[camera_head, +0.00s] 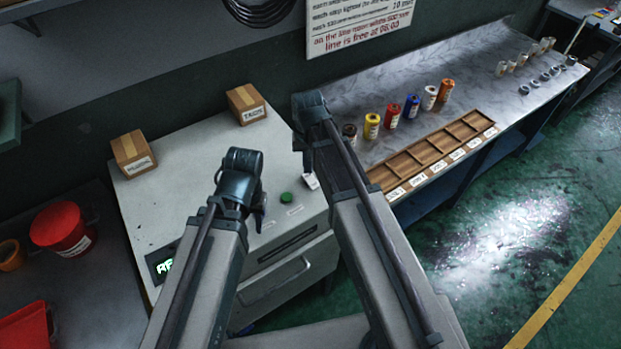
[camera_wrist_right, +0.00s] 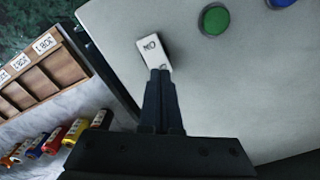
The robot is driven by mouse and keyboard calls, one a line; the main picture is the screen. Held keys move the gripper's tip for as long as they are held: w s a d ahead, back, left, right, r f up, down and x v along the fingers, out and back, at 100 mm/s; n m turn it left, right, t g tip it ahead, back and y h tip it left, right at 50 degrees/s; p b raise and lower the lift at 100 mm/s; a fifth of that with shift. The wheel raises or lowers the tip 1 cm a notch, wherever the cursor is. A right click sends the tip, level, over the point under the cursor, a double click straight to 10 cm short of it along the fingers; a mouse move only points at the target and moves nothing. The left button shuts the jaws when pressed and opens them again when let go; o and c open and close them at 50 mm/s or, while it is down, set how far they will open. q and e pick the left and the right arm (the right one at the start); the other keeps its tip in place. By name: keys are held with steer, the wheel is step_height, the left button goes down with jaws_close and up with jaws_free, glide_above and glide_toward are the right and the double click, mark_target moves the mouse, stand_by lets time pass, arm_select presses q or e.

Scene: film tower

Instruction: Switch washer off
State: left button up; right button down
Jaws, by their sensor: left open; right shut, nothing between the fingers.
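The washer is the white-topped machine (camera_head: 180,190) in the middle, with a drawer handle on its front. My left gripper (camera_head: 259,212) is open above the washer top, left of the green button (camera_head: 287,198).
A blue button (camera_wrist_right: 281,2) is beside the green one. A lit green display (camera_head: 165,265) is partly hidden by my left arm. Two cardboard boxes (camera_head: 132,152) (camera_head: 246,103) stand at the washer's back. Right, a bench holds coloured canisters (camera_head: 410,106) and a wooden tray (camera_head: 405,170).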

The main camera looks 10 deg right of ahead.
mark_target(308, 176)
arm_select(q)
steer(key=shift+f+b, duration=0.95)
steer(key=shift+f, duration=0.05)
arm_select(e)
steer(key=shift+f, duration=0.95)
arm_select(q)
steer(key=shift+r, duration=0.1)
arm_select(e)
steer(key=shift+r, duration=0.1)
step_height(308, 176, up, 7)
steer(key=p, duration=0.7)
arm_select(q)
step_height(308, 176, up, 7)
step_height(308, 176, down, 7)
steer(key=b, duration=0.6)
steer(key=shift+r, duration=0.15)
steer(key=shift+b, duration=0.35)
arm_select(e)
steer(key=s+a+f+n, duration=0.2)
steer(key=s+a+f, duration=0.1)
steer(key=s, duration=0.5)
steer(key=s+a+f+n+h, duration=0.1)
steer(key=s+a+f+n, duration=0.2)
steer(key=s, duration=0.4)
steer(key=shift+s+f, duration=0.3)
steer(key=shift+s, duration=0.1)
